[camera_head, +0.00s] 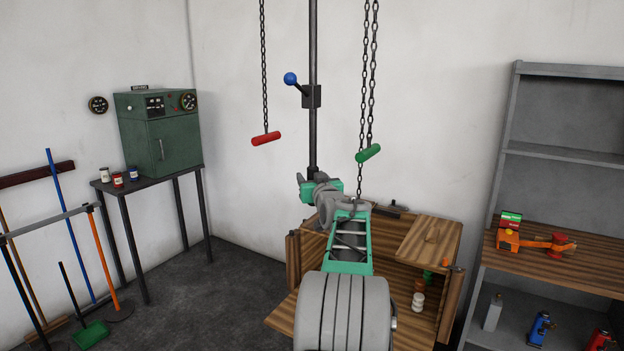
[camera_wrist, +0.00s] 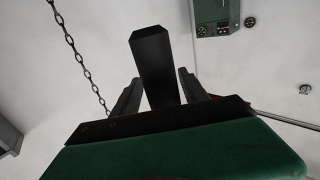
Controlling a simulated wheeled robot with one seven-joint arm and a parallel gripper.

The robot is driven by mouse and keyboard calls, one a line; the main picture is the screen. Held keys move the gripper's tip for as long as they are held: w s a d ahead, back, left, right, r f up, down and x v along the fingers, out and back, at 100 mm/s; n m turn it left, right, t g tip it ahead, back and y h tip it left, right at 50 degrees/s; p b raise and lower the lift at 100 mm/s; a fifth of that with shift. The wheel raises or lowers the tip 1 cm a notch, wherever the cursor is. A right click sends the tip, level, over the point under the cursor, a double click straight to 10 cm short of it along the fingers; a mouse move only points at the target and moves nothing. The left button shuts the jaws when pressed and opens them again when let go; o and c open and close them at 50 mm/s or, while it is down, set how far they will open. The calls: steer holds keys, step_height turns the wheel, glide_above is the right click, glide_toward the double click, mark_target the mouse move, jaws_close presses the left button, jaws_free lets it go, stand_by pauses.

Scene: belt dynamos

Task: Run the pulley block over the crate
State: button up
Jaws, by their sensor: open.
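Two chain pulls hang in front of the wall in the head view: a red handle (camera_head: 266,139) on the left and a green handle (camera_head: 368,153) on the right. A dark pole (camera_head: 313,60) between them carries a lever with a blue knob (camera_head: 290,78). My gripper (camera_head: 313,178) is near the pole's lower visible end, below both handles. In the wrist view my gripper (camera_wrist: 158,88) is open, with a dark bar between the jaws that I cannot identify. A chain (camera_wrist: 80,60) hangs at left there. I can make out neither pulley block nor crate.
A wooden cabinet (camera_head: 428,243) stands behind my arm. A metal shelf (camera_head: 560,153) with several items is at right. A green control cabinet (camera_head: 158,130) on a table and a tool rack (camera_head: 50,222) are at left. Floor between is bare.

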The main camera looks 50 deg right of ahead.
steer(key=b+v, duration=0.3)
steer(key=v, duration=0.4)
steer(key=shift+s+a, duration=0.25)
steer(key=shift+s, duration=0.2)
